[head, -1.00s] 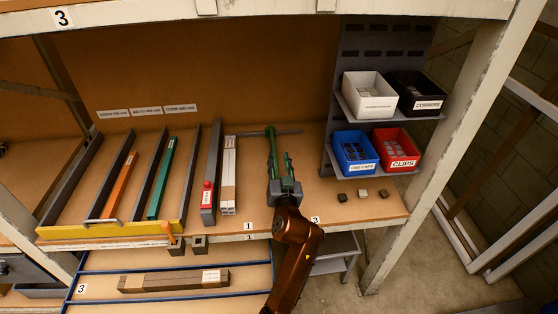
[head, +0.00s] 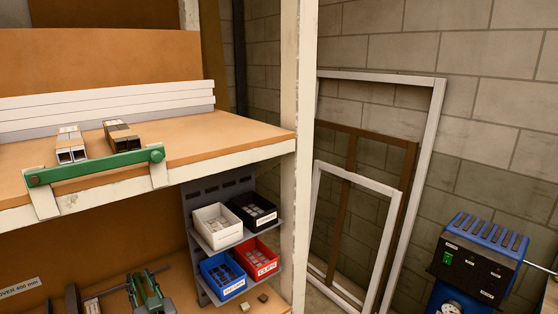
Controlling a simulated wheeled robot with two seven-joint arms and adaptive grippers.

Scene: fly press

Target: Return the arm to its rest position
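A narrow green piece (head: 153,284) with a thin dark bar through it shows at the bottom left, over the lower shelf. Dark grey parts of my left gripper (head: 152,304) show around its foot, cut off by the bottom edge. I cannot tell whether the fingers hold the green piece or are open. The rest of my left arm is out of view. My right gripper is not in view.
White (head: 217,227), black (head: 251,212), blue (head: 222,276) and red (head: 260,259) bins sit on a grey rack beside a white post (head: 297,130). Frames (head: 375,170) lean on the wall. A blue machine (head: 478,262) stands right. An upper shelf (head: 235,138) overhangs.

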